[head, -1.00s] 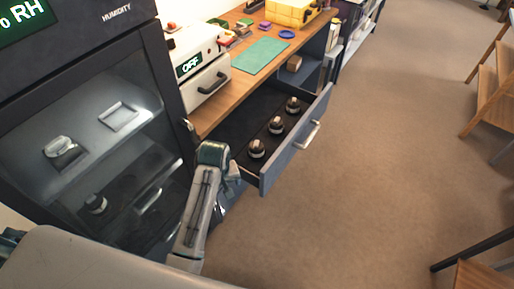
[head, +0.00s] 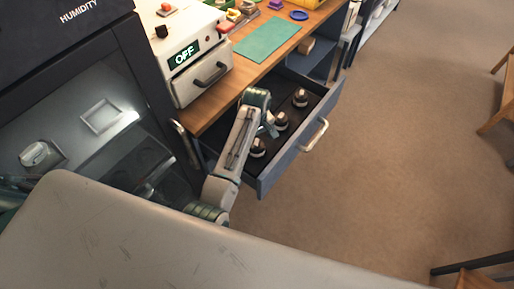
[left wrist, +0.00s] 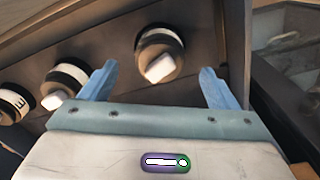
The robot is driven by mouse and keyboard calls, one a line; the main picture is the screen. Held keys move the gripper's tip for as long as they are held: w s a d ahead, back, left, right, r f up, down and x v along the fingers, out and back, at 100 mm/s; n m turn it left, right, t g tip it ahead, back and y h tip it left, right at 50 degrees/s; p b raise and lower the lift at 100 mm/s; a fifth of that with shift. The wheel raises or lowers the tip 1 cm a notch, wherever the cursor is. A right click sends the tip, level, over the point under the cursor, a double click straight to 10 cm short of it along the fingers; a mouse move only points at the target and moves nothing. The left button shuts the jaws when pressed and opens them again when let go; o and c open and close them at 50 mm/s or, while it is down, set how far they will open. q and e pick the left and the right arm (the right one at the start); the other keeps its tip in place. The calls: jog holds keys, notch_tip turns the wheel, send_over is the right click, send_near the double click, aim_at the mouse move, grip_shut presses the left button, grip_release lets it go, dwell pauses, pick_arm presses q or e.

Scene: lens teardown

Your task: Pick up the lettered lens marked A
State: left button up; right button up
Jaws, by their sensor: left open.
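Three dark lenses with pale bands stand in a row in the open drawer: a near one (head: 257,147), a middle one (head: 281,121) and a far one (head: 300,97). My left gripper (head: 271,127) is over the drawer, close to the middle lens, open and empty. In the left wrist view its fingers (left wrist: 158,72) point toward one lens (left wrist: 158,52), which shows beyond and between the fingertips. Another lens (left wrist: 65,84) is just left of the fingers. The leftmost lens (left wrist: 14,103) bears a dark letter, perhaps E. I cannot make out an A. My right gripper is out of view.
The drawer's front (head: 290,158) with its handle (head: 314,135) bounds the lenses. The wooden worktop (head: 222,108) lies above the drawer, with a white OFF box (head: 180,42) and a green mat (head: 268,38). A dark humidity cabinet (head: 60,70) stands at left.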

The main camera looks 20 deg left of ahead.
aim_at(257, 147)
pick_arm(q)
jog(key=shift+w+f, duration=0.1)
jog(key=shift+f, duration=0.3)
jog(key=f, duration=0.1)
jog(key=f+p, duration=0.1)
jog(key=f, duration=0.2)
jog(key=shift+s+d, duration=0.15)
jog(key=shift+s, duration=0.15)
jog(key=shift+w+f, duration=0.15)
jog(key=shift+f, duration=0.25)
jog(key=shift+r, duration=0.1)
jog(key=c, duration=1.1)
jog(key=shift+r, duration=0.1)
